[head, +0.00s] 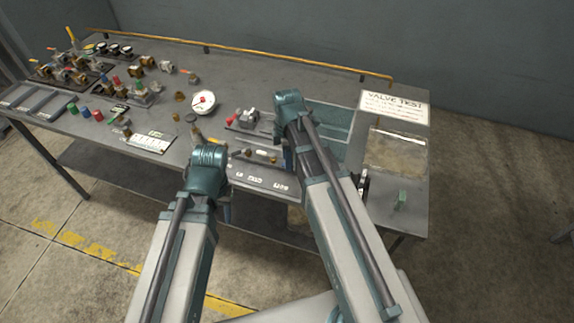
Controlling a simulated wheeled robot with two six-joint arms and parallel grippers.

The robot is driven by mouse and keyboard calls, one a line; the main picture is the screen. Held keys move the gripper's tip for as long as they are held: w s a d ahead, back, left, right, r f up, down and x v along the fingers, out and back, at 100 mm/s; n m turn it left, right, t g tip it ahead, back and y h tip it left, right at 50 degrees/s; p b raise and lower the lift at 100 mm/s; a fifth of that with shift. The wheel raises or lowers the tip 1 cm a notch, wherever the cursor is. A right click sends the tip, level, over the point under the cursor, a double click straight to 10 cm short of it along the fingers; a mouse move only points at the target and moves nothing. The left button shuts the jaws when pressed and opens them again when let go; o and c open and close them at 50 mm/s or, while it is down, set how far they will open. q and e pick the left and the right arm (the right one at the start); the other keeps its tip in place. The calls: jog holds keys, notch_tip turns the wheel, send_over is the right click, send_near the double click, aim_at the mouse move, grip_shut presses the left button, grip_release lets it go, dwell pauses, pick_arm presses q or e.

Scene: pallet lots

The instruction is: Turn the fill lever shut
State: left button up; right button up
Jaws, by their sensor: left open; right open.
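A test rig stands at the middle of the bench, partly hidden by my arms. A small red-handled part (232,119) sits at its back left beside a grey metal block (250,117). In front is a grey panel (262,180) with white labels too small to read and small brass-coloured parts on it. I cannot tell which part is the fill lever. My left gripper (226,211) is mostly hidden below its wrist, at the panel's left front edge. My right gripper (288,158) is mostly hidden behind its arm, over the rig's right side. Neither visibly holds anything.
A white round gauge with a red needle (203,101) lies left of the rig. Several valves and fittings (70,70) crowd the bench's left end. A "VALVE TEST" sign (395,106) and a brownish tray (396,152) are at right. A yellow rail (240,50) runs along the back.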

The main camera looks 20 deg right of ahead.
jog(key=shift+f, duration=0.15)
jog(key=shift+c, duration=0.2)
grip_shut()
jog(key=shift+w+d+m, duration=0.1)
jog(key=shift+w+m, duration=0.2)
jog(key=shift+m, duration=0.45)
jog(key=shift+w+m, duration=0.25)
jog(key=shift+m, duration=0.5)
jog(key=shift+w+d+m, duration=0.1)
jog(key=shift+w+m, duration=0.1)
jog(key=shift+m, duration=0.45)
jog(key=shift+w+d+m, duration=0.1)
jog(key=shift+w+m, duration=0.05)
jog(key=shift+m, duration=0.5)
jog(key=shift+o, duration=0.2)
grip_release()
